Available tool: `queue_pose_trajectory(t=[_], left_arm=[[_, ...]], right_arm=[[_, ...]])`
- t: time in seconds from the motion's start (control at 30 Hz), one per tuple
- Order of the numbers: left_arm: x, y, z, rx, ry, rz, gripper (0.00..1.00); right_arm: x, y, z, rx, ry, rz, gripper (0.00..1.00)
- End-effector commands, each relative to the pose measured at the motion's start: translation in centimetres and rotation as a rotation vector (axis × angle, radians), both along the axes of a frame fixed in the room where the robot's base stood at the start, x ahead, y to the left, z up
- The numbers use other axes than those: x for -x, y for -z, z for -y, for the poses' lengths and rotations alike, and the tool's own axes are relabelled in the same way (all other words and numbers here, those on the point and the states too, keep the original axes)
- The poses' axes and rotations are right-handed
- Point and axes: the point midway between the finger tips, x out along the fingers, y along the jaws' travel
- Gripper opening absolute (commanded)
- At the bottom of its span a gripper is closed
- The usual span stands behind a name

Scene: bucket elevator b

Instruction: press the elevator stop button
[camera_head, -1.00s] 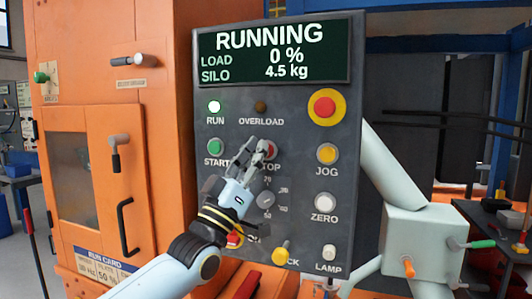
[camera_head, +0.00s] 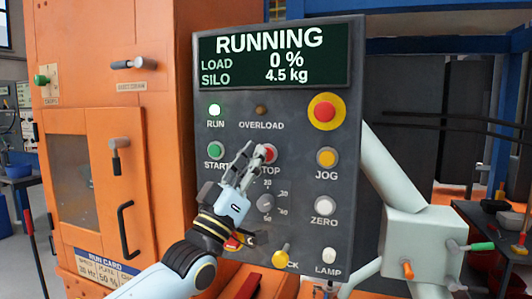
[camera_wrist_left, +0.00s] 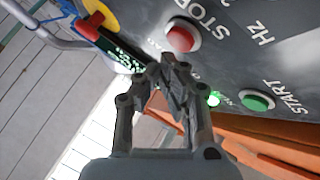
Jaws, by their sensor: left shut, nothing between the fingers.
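The control panel (camera_head: 340,185) is dark grey, and its display (camera_head: 273,55) reads RUNNING, LOAD 0 %, SILO 4.5 kg. The red stop button (camera_head: 268,152) is in the second row, right of the green start button (camera_head: 215,151). My left gripper (camera_head: 246,152) is shut and empty in front of the panel, its tips just left of the stop button and partly over its label. In the left wrist view the red stop button (camera_wrist_left: 181,37) shows uncovered beside the gripper tips (camera_wrist_left: 172,62); contact cannot be told. My right gripper is not in view.
A red emergency button on a yellow ring (camera_head: 324,111) sits upper right. A yellow jog button (camera_head: 327,157), white zero button (camera_head: 325,205), dial (camera_head: 265,202) and yellow key (camera_head: 281,255) are nearby. An orange cabinet (camera_head: 165,180) stands left.

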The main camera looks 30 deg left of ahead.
Motion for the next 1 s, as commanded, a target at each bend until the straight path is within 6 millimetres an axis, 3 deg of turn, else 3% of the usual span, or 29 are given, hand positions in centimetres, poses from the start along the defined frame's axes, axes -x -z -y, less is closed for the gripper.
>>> queue_pose_trajectory(t=[0.27,0.7,1.0], left_arm=[[0.2,0.0,0.1,0.000,0.000,-0.001,0.00],[4.2,-0.1,1.0,0.001,0.000,-0.001,0.00],[4.9,0.0,1.2,0.000,0.000,0.000,0.00]], right_arm=[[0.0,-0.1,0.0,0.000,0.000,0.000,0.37],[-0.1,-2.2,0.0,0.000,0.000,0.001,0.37],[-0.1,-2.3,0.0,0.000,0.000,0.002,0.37]])
